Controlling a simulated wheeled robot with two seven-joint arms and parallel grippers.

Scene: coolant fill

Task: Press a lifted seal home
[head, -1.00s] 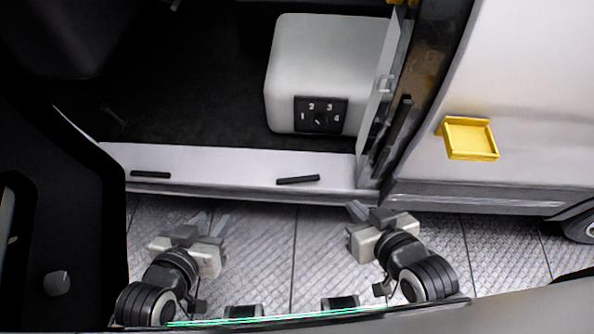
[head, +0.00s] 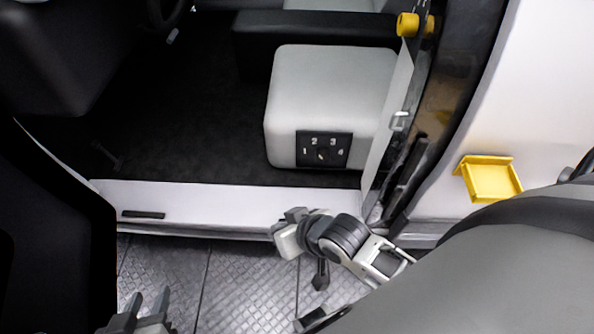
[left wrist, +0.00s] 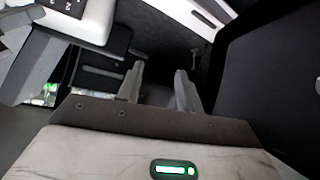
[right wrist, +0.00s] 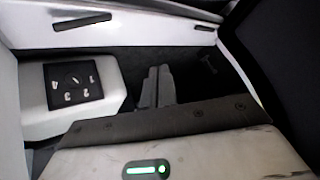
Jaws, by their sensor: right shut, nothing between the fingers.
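Two short black strips, which look like the seals, lie on the white door sill. The left strip (head: 143,214) lies flat along the sill in the head view. The other strip (right wrist: 82,22) shows near the top of the right wrist view; my right gripper largely covers its place in the head view. I cannot tell how far it stands up. My right gripper (head: 287,222) is over the sill, shut and empty. Its closed fingers (right wrist: 157,85) appear apart from the strip in the right wrist view. My left gripper (head: 146,302) is open and empty, low in front of the sill.
A grey box with a numbered dial panel (head: 324,149) stands on the dark cab floor behind the sill. The door post (head: 408,175) bounds the right side. A yellow tray (head: 491,183) is on the white body panel. Dark trim (head: 50,220) is at left.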

